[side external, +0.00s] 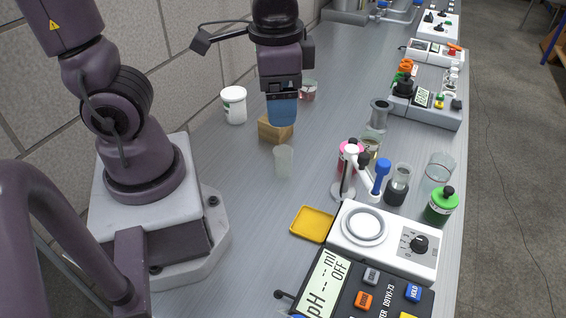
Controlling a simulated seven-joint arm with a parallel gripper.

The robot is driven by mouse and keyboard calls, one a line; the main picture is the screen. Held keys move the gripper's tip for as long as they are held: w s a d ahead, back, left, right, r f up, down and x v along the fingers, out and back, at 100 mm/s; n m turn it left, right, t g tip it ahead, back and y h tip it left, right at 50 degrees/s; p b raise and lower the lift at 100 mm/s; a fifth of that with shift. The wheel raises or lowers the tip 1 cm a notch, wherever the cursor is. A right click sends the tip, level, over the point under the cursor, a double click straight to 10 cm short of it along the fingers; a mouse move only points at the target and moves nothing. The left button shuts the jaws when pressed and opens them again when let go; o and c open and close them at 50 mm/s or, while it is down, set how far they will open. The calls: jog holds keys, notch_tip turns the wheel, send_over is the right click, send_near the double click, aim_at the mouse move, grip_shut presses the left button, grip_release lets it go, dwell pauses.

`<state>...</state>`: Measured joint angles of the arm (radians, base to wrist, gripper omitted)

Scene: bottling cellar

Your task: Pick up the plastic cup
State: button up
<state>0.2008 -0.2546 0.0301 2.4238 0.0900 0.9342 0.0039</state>
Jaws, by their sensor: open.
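A small translucent plastic cup (284,162) stands upright on the grey bench, in the middle of the side external view. My gripper (283,122) points down with blue fingers, above and behind the cup in the picture. The gripper is open and I see nothing held in it. It is apart from the cup. The gap between its fingertips is hard to make out from this side.
A wooden block (268,131) sits just behind the cup, below my gripper. A white tub (234,106) stands left of it. A yellow tray (311,224), a white stirrer (385,245) and several bottles and beakers crowd the right. The bench left of the cup is clear.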

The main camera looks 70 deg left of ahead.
aim_at(288, 160)
jog(key=w+a+f+m+g+y, duration=0.1)
jog(key=w+f+m+y, duration=0.1)
jog(key=f+m+y, duration=0.2)
jog(key=w+a+f+m+g+y, duration=0.1)
jog(key=f+m+y, duration=0.4)
jog(key=f, duration=0.6)
jog(key=w+a+f+m+y, duration=0.2)
jog(key=a+f+m+y, duration=0.1)
jog(key=f+m+y, duration=0.2)
jog(key=shift+w+a+f+g+y, duration=0.1)
jog(key=shift+w+f+g+y, duration=0.1)
jog(key=shift+f+y, duration=0.5)
jog(key=shift+w+a+f+g+y, duration=0.1)
jog(key=shift+w+f+g+y, duration=0.1)
jog(key=shift+f+y, duration=0.5)
jog(key=shift+s+a+f, duration=0.1)
jog(key=shift+a+f, duration=0.15)
jog(key=shift+a, duration=0.5)
jog(key=shift+s+a, duration=0.2)
jog(key=shift+a, duration=1.3)
jog(key=shift+s+a, duration=0.2)
jog(key=shift+a, duration=1.25)
jog(key=c, duration=1)
